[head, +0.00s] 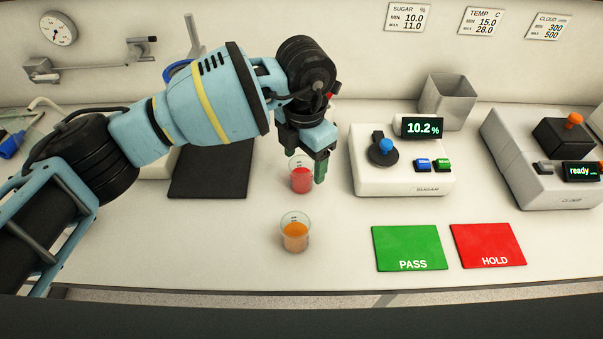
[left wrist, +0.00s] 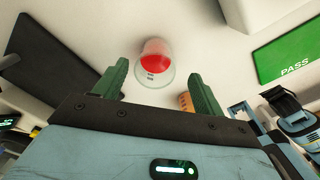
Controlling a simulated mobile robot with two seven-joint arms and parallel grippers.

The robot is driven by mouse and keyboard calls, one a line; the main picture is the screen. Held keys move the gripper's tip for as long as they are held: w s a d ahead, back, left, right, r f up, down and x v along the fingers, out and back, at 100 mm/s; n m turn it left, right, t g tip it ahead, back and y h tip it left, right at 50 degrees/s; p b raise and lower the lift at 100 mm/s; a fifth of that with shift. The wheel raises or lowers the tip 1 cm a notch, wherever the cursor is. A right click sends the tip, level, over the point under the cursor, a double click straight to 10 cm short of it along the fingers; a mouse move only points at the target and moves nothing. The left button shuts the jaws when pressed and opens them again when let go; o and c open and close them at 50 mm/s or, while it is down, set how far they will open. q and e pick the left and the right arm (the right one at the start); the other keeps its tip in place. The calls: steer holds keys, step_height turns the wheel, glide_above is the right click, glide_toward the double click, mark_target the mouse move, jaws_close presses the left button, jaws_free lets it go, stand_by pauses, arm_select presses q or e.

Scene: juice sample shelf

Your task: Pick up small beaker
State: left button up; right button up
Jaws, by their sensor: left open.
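A small glass beaker of red liquid (head: 301,179) stands upright on the bench, left of the sugar meter. A second beaker with orange liquid (head: 295,234) stands nearer the front edge. My left gripper (head: 306,166) is open at the red beaker, its fingers pointing down, and partly covers the beaker's top in the head view. In the left wrist view the red beaker (left wrist: 155,66) lies ahead between the two green fingers (left wrist: 160,88), with gaps on both sides. The orange beaker (left wrist: 186,101) shows partly behind the right-hand finger there. My right gripper is in neither view.
The white sugar meter (head: 400,170) reads 10.2% and stands close to the right of my gripper. A grey bin (head: 448,100) and the cloud meter (head: 540,170) are farther right. Green PASS (head: 408,247) and red HOLD (head: 487,244) mats lie in front. A dark mat (head: 212,170) lies left.

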arm_select(q)
steer(key=shift+w+a+f, duration=0.1)
steer(key=shift+w+f, duration=0.05)
steer(key=shift+f, duration=1.25)
steer(key=shift+w+a+f, duration=0.1)
steer(key=shift+f, duration=1.3)
steer(key=c, duration=1.1)
